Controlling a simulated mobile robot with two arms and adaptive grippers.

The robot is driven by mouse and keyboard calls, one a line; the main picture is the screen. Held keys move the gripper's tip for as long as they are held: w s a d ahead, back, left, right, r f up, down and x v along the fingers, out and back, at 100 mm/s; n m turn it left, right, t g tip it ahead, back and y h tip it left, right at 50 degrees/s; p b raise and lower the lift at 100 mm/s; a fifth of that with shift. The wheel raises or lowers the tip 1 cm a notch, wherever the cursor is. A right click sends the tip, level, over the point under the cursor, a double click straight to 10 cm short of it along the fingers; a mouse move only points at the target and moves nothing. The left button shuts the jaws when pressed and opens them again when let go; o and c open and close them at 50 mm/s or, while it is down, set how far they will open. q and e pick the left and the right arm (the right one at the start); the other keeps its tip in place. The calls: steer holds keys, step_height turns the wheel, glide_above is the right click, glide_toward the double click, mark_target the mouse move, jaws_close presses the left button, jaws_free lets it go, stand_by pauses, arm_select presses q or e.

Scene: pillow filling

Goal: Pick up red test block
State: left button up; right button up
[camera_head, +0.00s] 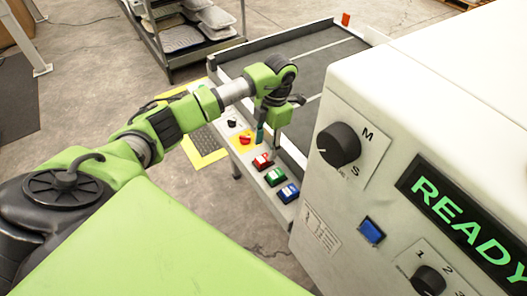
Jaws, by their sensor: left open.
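My left gripper (268,137) points down above the control strip along the conveyor's near edge. It is open, and I see nothing between its fingers. Just below it a small red block-shaped piece (262,161) sits on the strip, in a row with a green piece (275,176) and a blue piece (288,192). These may be push buttons; I cannot tell for certain. Another small red block-like object (346,18) stands upright at the conveyor's far corner, well away from the gripper. My right gripper is not in view.
A white machine (420,90) with a dial (339,145) and a READY display (465,218) fills the right side. A red-yellow switch (245,138) and a black knob (232,123) sit on the strip. A rack (160,45) stands behind.

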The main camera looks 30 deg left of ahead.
mark_target(263, 158)
arm_select(q)
steer(key=shift+f+b, duration=0.4)
steer(key=shift+f, duration=0.3)
steer(key=f+b, duration=0.2)
steer(key=f, duration=0.1)
steer(key=shift+s+a+f, duration=0.15)
steer(key=shift+s+f, duration=0.05)
steer(key=shift+f, duration=0.1)
steer(key=shift+f+b, duration=0.15)
steer(key=shift+b, duration=0.15)
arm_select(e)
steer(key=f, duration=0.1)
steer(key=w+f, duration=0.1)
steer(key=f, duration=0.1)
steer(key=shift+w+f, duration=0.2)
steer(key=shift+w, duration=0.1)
arm_select(q)
steer(key=c, duration=1.2)
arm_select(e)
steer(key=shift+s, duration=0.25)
